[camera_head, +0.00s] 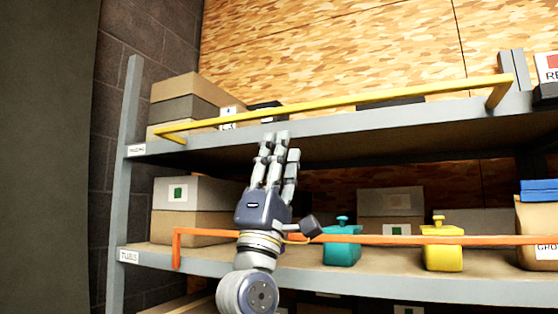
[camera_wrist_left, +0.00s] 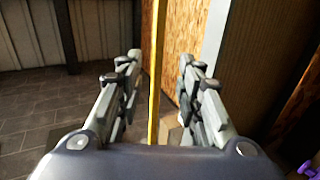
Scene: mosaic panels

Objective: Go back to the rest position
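My left gripper (camera_head: 275,140) is raised in the middle of the head view, fingers pointing up, in front of the upper shelf's edge. In the left wrist view its two fingers (camera_wrist_left: 159,65) stand well apart, and I see nothing held between them. The yellow rail (camera_wrist_left: 154,80) shows in the gap between the fingers there, seemingly beyond them. My right gripper is in neither view.
A grey rack has an upper shelf (camera_head: 350,128) with a yellow rail (camera_head: 340,101) and a lower shelf (camera_head: 400,285) with an orange rail (camera_head: 390,240). A teal container (camera_head: 341,252), a yellow container (camera_head: 442,256) and boxes (camera_head: 190,193) stand on the lower shelf.

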